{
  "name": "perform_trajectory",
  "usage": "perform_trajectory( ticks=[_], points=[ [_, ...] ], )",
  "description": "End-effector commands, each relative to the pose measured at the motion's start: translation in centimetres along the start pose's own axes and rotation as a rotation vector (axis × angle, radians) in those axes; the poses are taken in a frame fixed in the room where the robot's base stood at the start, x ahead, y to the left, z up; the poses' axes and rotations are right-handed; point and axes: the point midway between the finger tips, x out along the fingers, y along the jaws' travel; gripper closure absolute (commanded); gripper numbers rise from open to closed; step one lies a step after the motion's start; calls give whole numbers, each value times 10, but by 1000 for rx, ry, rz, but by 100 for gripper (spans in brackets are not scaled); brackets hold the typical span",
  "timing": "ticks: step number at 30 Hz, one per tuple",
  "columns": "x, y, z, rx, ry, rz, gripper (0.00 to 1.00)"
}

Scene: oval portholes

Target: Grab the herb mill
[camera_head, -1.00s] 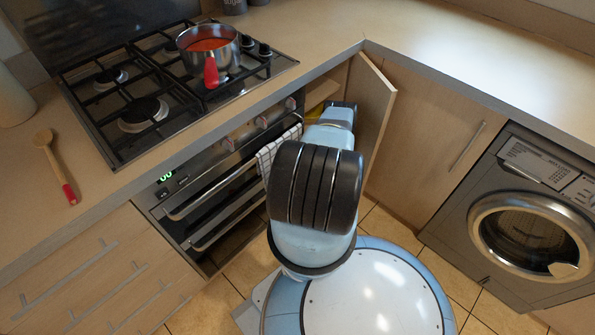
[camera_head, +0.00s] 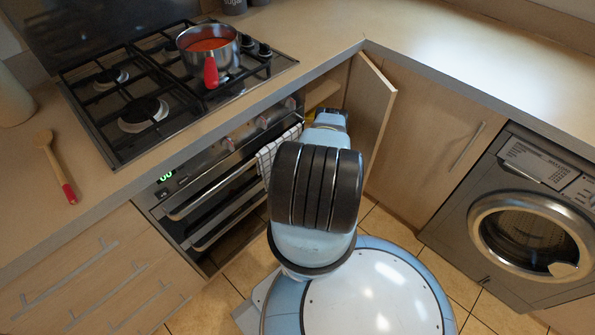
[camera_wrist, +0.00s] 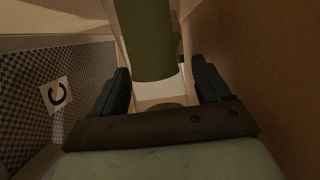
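In the wrist view, a dark green cylinder with a pale, clear-looking edge (camera_wrist: 146,42), which appears to be the herb mill, stands ahead at the top centre. Its upper part is cut off by the picture's edge. My gripper (camera_wrist: 162,78) is open, with one dark finger on each side of the picture. The cylinder is just beyond the fingertips, nearer the left one, and I see no grip on it. In the head view my arm reaches into the open cupboard, and both gripper and mill are hidden.
The open cupboard door (camera_head: 372,112) stands right of my arm. The wrist view shows a brown wooden panel (camera_wrist: 262,70) close on the right and a checkered surface (camera_wrist: 30,95) on the left. The oven (camera_head: 215,170) with a checked towel (camera_head: 277,152) is left of my arm.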

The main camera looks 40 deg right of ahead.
Motion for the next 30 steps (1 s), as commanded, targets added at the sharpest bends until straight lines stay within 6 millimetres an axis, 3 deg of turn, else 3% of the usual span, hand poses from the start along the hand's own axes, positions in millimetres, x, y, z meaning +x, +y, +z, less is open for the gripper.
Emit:
perform_trajectory(
  ticks=[2, 18, 30],
  points=[
    [0, 0, 0, 0, 0, 0, 32],
    [-1, 1, 0, 0, 0, 1, 83],
    [-2, 2, -7, 0, 1, 1, 83]
  ],
)
